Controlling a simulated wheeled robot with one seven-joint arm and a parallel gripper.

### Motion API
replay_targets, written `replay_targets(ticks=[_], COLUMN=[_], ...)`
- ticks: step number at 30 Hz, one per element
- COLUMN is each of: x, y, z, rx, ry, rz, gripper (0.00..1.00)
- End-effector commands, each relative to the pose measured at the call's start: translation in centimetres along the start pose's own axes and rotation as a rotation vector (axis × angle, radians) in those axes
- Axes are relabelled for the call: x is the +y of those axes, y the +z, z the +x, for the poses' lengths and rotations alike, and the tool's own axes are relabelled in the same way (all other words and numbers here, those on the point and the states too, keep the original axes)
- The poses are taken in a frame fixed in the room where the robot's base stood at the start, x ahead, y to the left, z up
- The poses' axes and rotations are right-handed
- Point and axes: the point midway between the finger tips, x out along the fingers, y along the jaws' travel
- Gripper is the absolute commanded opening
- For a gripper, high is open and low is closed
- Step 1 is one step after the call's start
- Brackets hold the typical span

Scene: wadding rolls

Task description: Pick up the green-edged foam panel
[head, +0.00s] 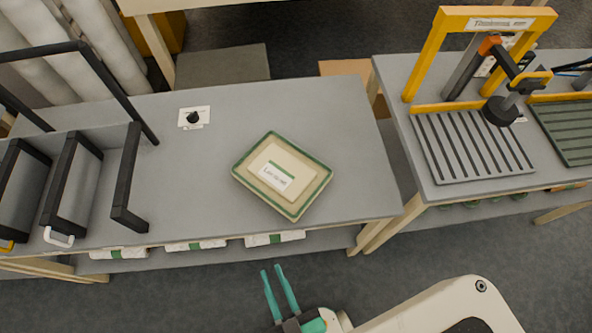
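The green-edged foam panel (253,172) is a cream, rounded rectangle with a green border. It lies flat and turned at an angle on the grey table (190,222), right of the middle. A smaller cream piece with a printed white label and a green strip shows on its top; I cannot tell if this is a separate part. My gripper (279,270) has two teal fingers, slightly apart with nothing between them. It is in front of the table's near edge, below the panel in the picture, and not touching it.
A black-framed rack (68,185) stands at the table's left. A black knob on a white plate (193,118) is at the back. A second table at the right carries a yellow-framed press (431,60) and a slotted grey plate (470,146). The tabletop around the panel is clear.

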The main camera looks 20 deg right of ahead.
Motion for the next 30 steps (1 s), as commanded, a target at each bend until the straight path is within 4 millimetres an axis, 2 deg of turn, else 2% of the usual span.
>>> replay_targets(ticks=[5, 8, 14, 21, 27, 30], x=[2.6, 4.6, 9.0, 14.7, 19.8, 22.1], y=[-1.0, -2.2, -6.1, -13.0, -19.4, -22.4], z=[4.4, 7.7, 14.0, 20.0, 22.9, 23.7], rx=[0.040, 0.066, 0.126, 0.213, 0.291, 0.331], ry=[-0.001, 0.018, 0.100, 0.257, 0.425, 0.510], rz=[-0.080, -0.133, -0.203, -0.213, -0.147, -0.090], gripper=[0.19, 0.19, 0.19, 0.19, 0.19, 0.19])
